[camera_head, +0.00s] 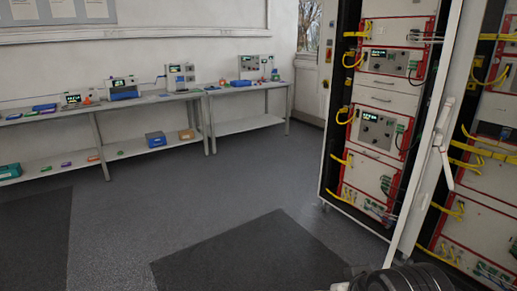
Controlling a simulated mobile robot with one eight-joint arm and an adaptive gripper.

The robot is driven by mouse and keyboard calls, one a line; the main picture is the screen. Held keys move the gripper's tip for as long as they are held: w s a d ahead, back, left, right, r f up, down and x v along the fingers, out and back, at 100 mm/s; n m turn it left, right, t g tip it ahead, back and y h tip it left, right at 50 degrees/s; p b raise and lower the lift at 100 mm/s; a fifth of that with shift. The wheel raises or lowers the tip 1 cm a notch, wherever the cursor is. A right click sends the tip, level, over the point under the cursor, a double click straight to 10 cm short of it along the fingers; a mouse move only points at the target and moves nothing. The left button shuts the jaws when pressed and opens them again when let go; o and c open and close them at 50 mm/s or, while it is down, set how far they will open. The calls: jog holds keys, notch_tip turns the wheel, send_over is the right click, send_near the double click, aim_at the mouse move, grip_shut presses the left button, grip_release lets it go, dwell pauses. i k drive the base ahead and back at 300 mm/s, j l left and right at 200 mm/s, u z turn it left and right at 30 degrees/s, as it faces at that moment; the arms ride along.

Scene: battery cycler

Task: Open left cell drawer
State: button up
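A tall battery cycler rack (333,150) stands right of centre. It holds red-framed instrument units and plain white drawer fronts between them. An upper white drawer front (388,96) and a lower white drawer front (374,158) both look closed, flush with the rack face. I cannot tell which is the left cell drawer. A white door frame (432,140) with a long handle (445,160) stands at the rack's right side and partly hides its right edge. A dark ribbed part of my own arm shows at the bottom right. My gripper does not show.
A second rack (485,185) with yellow cables stands at the far right, behind the door frame. Workbenches (150,101) with small instruments line the back wall. The grey floor (150,225) in front is clear, with a flat dark mat (250,255).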

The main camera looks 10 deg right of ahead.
aim_at(399, 102)
jog(key=i+j+z, duration=0.1)
jog(key=i, duration=0.35)
jog(key=i+j, duration=0.15)
jog(key=i, duration=0.35)
jog(key=i+j+z, duration=0.15)
jog(key=i, duration=0.3)
jog(key=i+j+z, duration=0.1)
jog(key=i, duration=0.35)
jog(key=j, duration=0.1)
